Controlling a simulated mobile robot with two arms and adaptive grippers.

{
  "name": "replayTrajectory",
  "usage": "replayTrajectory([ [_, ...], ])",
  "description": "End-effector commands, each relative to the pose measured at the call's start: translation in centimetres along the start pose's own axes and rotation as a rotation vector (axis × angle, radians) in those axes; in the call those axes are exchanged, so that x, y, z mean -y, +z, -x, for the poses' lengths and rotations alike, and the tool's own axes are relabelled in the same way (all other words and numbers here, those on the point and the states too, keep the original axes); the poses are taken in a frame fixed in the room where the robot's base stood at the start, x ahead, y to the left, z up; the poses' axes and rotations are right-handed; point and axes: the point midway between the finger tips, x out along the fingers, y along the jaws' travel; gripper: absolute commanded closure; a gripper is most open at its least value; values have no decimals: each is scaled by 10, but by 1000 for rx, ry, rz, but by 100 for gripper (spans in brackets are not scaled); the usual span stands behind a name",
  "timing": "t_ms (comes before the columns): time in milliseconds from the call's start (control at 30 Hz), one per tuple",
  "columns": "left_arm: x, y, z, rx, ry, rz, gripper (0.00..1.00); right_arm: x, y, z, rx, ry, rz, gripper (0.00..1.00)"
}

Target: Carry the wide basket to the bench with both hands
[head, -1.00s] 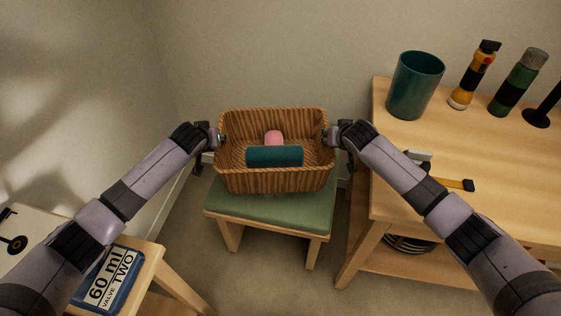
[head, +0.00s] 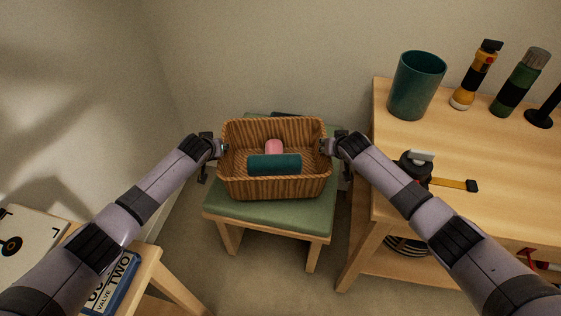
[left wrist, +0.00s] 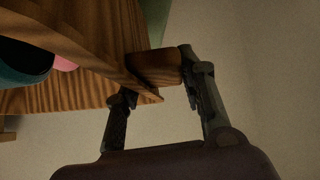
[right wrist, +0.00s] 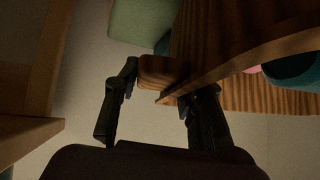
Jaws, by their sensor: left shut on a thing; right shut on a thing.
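The wide wicker basket (head: 275,187) is in the middle of the head view, over the green-cushioned bench (head: 270,218). It looks level; I cannot tell whether its bottom touches the cushion. A dark teal roll (head: 274,165) and a pink roll (head: 274,147) lie inside it. My left gripper (head: 220,148) is shut on the basket's left handle, which shows between the fingers in the left wrist view (left wrist: 155,68). My right gripper (head: 327,146) is shut on the right handle, which shows in the right wrist view (right wrist: 163,72).
A small table (head: 150,262) at lower left holds a blue labelled box (head: 118,285). A dark flat thing (head: 287,115) shows behind the basket.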

Motion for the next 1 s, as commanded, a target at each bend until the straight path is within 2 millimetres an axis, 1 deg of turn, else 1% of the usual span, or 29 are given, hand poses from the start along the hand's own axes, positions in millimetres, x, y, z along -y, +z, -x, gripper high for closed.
replayTrajectory([
  [67, 2, -1, 0, -2, -3, -1, 100, -2, -2, 0, -3, 2, 1, 100],
  [267, 2, 3, -4, -2, -2, 0, 100, -2, 3, -4, -1, 3, 0, 100],
  [967, 5, 29, -30, -1, -3, 0, 100, -5, 29, -30, -1, 3, 0, 100],
  [1000, 6, 30, -30, 1, -4, -1, 62, -6, 31, -31, 2, 4, 0, 62],
])
